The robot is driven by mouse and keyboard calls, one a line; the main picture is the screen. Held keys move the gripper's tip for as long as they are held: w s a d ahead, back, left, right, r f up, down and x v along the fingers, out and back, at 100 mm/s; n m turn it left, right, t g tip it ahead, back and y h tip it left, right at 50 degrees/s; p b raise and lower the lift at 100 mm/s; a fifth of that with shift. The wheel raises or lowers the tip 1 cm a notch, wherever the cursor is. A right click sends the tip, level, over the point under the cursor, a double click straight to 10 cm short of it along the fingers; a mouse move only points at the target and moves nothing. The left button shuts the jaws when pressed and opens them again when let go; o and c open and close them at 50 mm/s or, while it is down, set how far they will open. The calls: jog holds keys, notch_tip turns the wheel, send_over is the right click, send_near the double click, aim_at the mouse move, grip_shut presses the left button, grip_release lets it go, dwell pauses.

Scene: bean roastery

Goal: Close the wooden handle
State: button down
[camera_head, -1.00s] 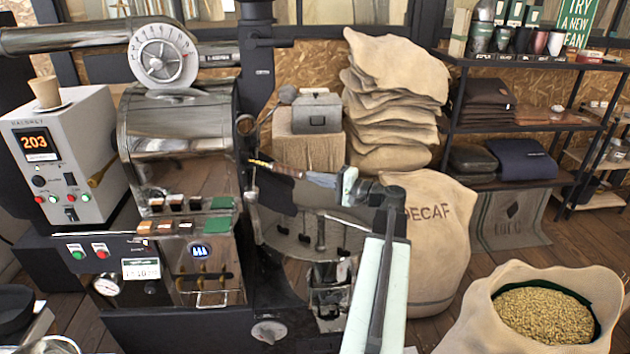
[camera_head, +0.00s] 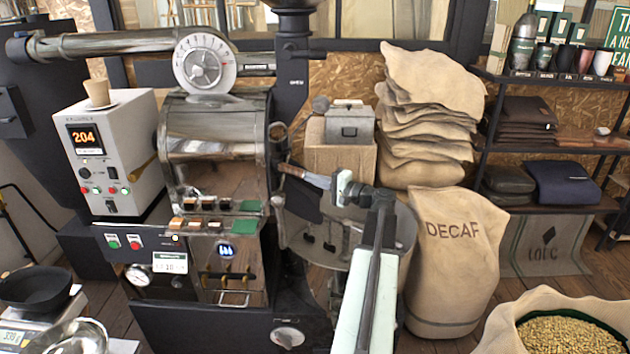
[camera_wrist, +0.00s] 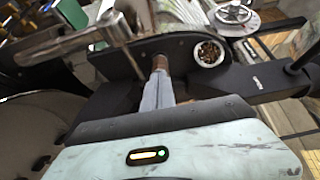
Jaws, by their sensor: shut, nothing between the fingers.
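A brown, wood-coloured handle (camera_head: 291,169) shows at the front of the roaster drum, right at the tips of my gripper (camera_head: 307,176). In the wrist view the brown piece (camera_wrist: 160,63) lies straight beyond my narrow grey fingers (camera_wrist: 158,82). The fingers are together with nothing between them. They overlap the handle's near end in the picture, and I cannot tell whether they touch it. The polished roaster drum (camera_head: 205,135) stands just left of the handle. The handle's mount is too small and covered to make out.
The round cooling tray (camera_head: 404,228) lies under my arm. A DECAF sack (camera_head: 452,260) stands right of it, and an open sack of beans (camera_head: 505,330) sits at front right. A control box (camera_head: 107,150) stands left. A scale (camera_head: 40,325) is at front left.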

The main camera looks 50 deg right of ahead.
jog(key=s+d, duration=0.1)
jog(key=s, duration=1.3)
